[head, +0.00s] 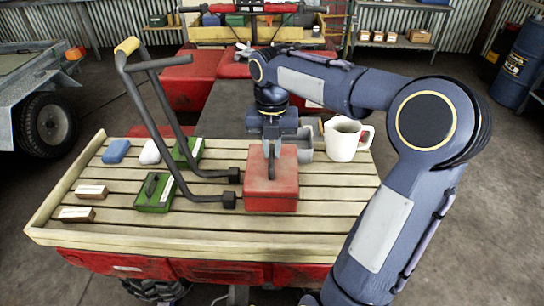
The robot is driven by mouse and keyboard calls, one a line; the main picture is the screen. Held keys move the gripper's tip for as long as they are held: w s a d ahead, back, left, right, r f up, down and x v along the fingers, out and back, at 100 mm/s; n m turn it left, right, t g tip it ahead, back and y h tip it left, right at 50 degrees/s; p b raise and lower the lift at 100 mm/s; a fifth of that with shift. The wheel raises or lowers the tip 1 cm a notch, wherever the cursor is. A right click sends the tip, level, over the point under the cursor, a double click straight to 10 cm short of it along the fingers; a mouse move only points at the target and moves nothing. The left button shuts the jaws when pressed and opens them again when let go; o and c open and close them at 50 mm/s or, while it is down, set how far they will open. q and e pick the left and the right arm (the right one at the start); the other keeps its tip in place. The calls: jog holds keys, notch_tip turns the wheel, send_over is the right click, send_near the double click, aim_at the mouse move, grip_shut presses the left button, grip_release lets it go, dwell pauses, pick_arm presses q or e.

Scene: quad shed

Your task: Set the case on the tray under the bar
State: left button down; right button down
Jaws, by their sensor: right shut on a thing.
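The red case (284,190) is at the right half of the slatted wooden tray (330,222), close beside the lower ends of the dark bar (160,125). I cannot tell whether its underside touches the slats. My right gripper (271,165) comes down from above and is shut on the top of the red case. The bar is a bent dark tube with a yellow grip at its upper left, leaning over the tray. Its two feet end just left of the case. My left gripper is not in view.
Two green cases (155,192), a blue item (117,151), a white item (150,153) and small brown boxes (77,214) lie on the tray's left. A white mug (342,139) stands behind right of the red case. The tray's front right is clear.

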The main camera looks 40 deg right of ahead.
aim_at(272, 153)
jog(key=shift+f, duration=1.5)
jog(key=c, duration=1.5)
grip_release()
jog(key=shift+o, duration=0.2)
